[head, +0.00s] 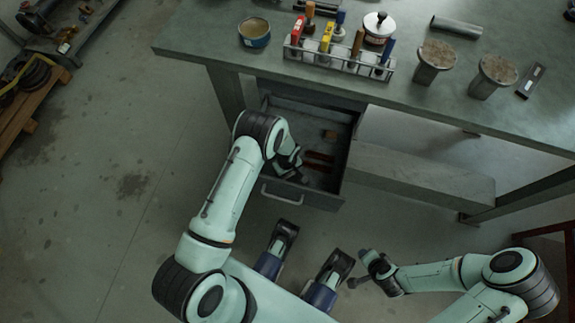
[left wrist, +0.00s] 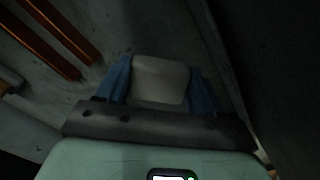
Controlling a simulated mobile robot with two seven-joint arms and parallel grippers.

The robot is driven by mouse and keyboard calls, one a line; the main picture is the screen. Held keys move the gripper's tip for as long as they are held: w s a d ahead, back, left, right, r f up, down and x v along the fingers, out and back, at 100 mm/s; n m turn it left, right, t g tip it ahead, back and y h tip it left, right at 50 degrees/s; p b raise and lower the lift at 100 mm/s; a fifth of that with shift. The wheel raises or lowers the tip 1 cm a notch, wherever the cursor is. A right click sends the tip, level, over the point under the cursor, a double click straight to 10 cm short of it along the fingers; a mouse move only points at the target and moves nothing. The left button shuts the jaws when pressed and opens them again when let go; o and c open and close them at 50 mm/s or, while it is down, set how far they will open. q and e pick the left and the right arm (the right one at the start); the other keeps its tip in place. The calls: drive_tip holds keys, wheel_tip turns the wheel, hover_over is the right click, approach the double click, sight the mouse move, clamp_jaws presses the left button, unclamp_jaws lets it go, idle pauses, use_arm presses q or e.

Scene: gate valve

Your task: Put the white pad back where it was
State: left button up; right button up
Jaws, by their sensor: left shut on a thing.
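The white pad (left wrist: 160,78) shows in the left wrist view as a pale rounded block between the two blue fingers of my left gripper (left wrist: 160,88). The gripper is shut on it. In the head view my left gripper (head: 291,165) reaches into the open drawer (head: 296,193) under the workbench; the arm hides the pad there. In the wrist view the drawer floor and a dark wall lie around the pad. I cannot tell whether the pad touches the floor. My right gripper (head: 364,269) is away from the drawer, at lower right; its jaw state is unclear.
The drawer also holds reddish-brown bars (head: 319,157) and a small brown block (head: 330,134). The workbench (head: 205,40) above carries a tool rack (head: 340,63), a tin (head: 254,33) and two rusty-topped flanged parts. A grey beam (head: 425,177) lies right of the drawer.

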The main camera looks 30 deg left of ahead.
use_arm(q)
wheel_tip(320, 180, down, 3)
drive_tip(key=shift+r+b, duration=0.1)
drive_tip(key=shift+b, duration=0.2)
use_arm(e)
drive_tip(key=shift+w+d+f, duration=0.25)
drive_tip(key=shift+d+f, duration=0.05)
drive_tip(key=shift+f, duration=0.25)
drive_tip(key=shift+s+f, duration=0.1)
use_arm(q)
drive_tip(key=o, duration=1)
use_arm(e)
drive_tip(key=shift+s+f, duration=0.15)
drive_tip(key=shift+s, duration=0.05)
use_arm(q)
drive_tip(key=shift+r, duration=0.2)
wheel_tip(320, 180, up, 12)
drive_tip(key=p, duration=0.3)
drive_tip(key=shift+f, duration=0.15)
use_arm(e)
drive_tip(key=s+a+r+g, duration=0.1)
drive_tip(key=s+a+r, duration=0.1)
drive_tip(key=s+r, duration=0.1)
drive_tip(key=shift+s+a+r+y, duration=0.3)
drive_tip(key=shift+s+r, duration=0.1)
drive_tip(key=shift+r, duration=0.25)
